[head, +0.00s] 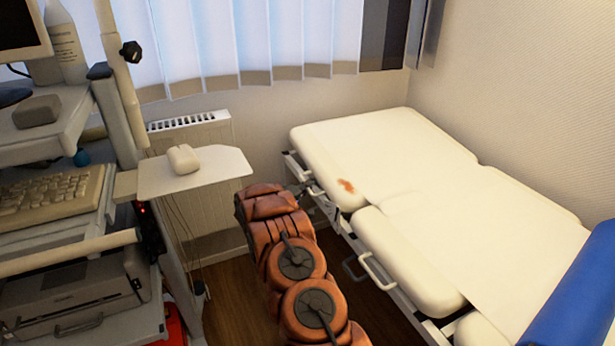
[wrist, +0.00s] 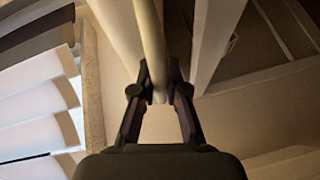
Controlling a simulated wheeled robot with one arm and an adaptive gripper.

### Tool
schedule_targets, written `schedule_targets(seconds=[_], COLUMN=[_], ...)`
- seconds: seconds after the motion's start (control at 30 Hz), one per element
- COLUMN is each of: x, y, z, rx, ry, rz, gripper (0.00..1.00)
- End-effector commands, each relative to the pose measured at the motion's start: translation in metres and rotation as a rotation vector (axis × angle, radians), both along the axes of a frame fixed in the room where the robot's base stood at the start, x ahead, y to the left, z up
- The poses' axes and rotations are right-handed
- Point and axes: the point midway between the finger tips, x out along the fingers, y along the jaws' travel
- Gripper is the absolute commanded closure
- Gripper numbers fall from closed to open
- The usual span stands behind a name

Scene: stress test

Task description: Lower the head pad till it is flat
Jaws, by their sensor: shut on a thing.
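The head pad (head: 360,150) is the cream far section of the couch, nearest the window, with a reddish-brown stain near its front edge. It looks close to level with the middle pad (head: 415,250); a slight tilt is hard to judge. My gripper (wrist: 160,92) is shut on a pale round bar (wrist: 150,40) that runs up between its fingers in the wrist view. In the head view, my orange-brown arm reaches to the left side of the head pad. My gripper there is mostly hidden by the arm, low beside the pad's frame.
A metal side handle (head: 370,270) sticks out from the couch. On the left are a trolley with a keyboard (head: 50,198), a printer (head: 75,295) and a small shelf (head: 215,170). A radiator (head: 190,125) is behind. A blue roll (head: 580,290) lies at the right.

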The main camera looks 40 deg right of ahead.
Motion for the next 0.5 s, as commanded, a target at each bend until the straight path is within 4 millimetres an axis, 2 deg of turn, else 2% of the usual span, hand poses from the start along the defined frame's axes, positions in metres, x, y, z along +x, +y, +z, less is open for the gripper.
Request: schedule_targets(seconds=[0.5], x=[-0.005], y=[0.004], z=[-0.03], rx=[0.052], ry=[0.156], rz=[0.007], gripper=[1.0])
